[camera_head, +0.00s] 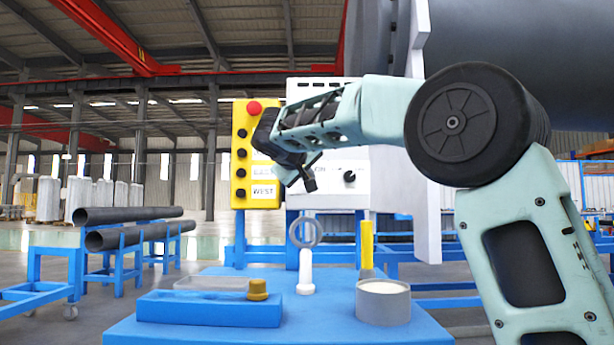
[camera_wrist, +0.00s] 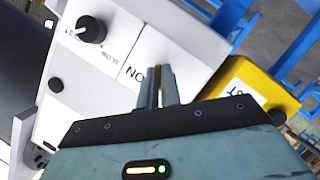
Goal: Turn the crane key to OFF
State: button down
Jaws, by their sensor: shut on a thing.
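My gripper (camera_wrist: 157,86) is at the white control panel (camera_wrist: 130,42), beside a label reading ON. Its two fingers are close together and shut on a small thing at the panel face. This sits where the crane key would be, but the fingers hide nearly all of it, so its angle cannot be read. No OFF label can be made out. In the head view my gripper (camera_head: 302,184) is in front of the panel (camera_head: 383,182), just right of the yellow pendant box (camera_head: 240,175).
A black knob (camera_head: 349,176) is on the panel, right of my gripper. The yellow box carries a red button (camera_head: 254,107), black buttons and a WEST label. Below, a blue table (camera_head: 260,333) holds a blue tray (camera_head: 208,312), a grey cup (camera_head: 383,303) and a ring on a white stand (camera_head: 305,272).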

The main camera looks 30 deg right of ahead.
jog(key=shift+f, duration=0.1)
jog(key=c, duration=1.6)
grip_release()
jog(key=p+v, duration=0.2)
jog(key=v, duration=1.5)
jog(key=shift+a, duration=0.2)
jog(key=shift+s+a, duration=0.1)
